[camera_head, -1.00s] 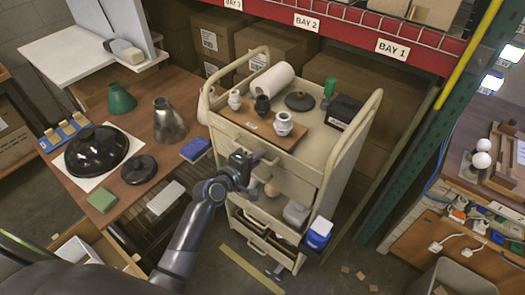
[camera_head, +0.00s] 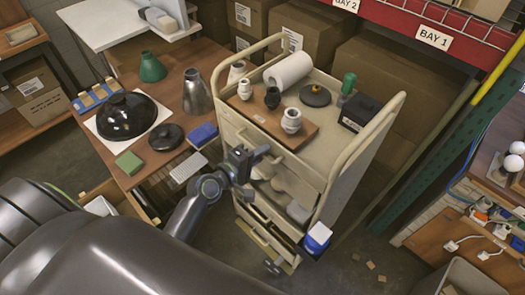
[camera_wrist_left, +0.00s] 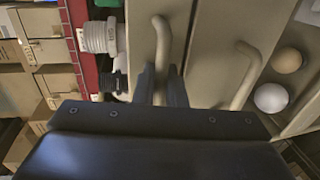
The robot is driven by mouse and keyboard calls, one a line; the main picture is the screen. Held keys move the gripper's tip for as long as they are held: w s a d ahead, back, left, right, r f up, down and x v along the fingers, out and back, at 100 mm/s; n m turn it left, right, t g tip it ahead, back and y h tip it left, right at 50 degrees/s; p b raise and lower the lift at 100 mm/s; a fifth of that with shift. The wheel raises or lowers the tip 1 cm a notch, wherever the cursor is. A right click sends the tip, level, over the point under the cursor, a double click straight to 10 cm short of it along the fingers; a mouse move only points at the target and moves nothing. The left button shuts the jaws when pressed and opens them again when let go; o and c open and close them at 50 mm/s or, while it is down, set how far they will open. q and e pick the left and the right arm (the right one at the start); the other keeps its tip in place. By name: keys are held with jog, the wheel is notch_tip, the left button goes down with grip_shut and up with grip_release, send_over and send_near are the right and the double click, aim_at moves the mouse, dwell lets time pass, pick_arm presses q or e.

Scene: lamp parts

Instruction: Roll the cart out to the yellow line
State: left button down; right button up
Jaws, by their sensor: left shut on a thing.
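The beige cart (camera_head: 340,185) stands in the middle of the head view, with a tray top, side rails and drawers below. My left gripper (camera_head: 257,158) is at its upper front. In the left wrist view its fingers (camera_wrist_left: 161,88) are shut around a bent beige handle (camera_wrist_left: 161,40) on the cart's front. A second handle (camera_wrist_left: 246,70) shows to the right, free. A yellowish strip (camera_head: 264,243) runs along the floor at the cart's lower front; I cannot tell whether the cart's base covers part of it. My right gripper is not in view.
Lamp sockets on a brown board (camera_head: 265,118) and a paper roll (camera_head: 289,72) ride on the cart. A workbench (camera_head: 160,172) with lamp shades stands left. A green rack post (camera_head: 440,180) and a grey bin (camera_head: 470,277) are right. Boxes (camera_head: 375,75) stand behind.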

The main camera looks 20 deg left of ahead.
pick_arm(q)
jog(key=shift+f, duration=0.1)
jog(key=c, duration=1.6)
grip_release()
jog(key=shift+c, duration=0.2)
jog(key=b+v, duration=0.3)
jog(key=v, duration=1.4)
jog(key=shift+s, duration=0.15)
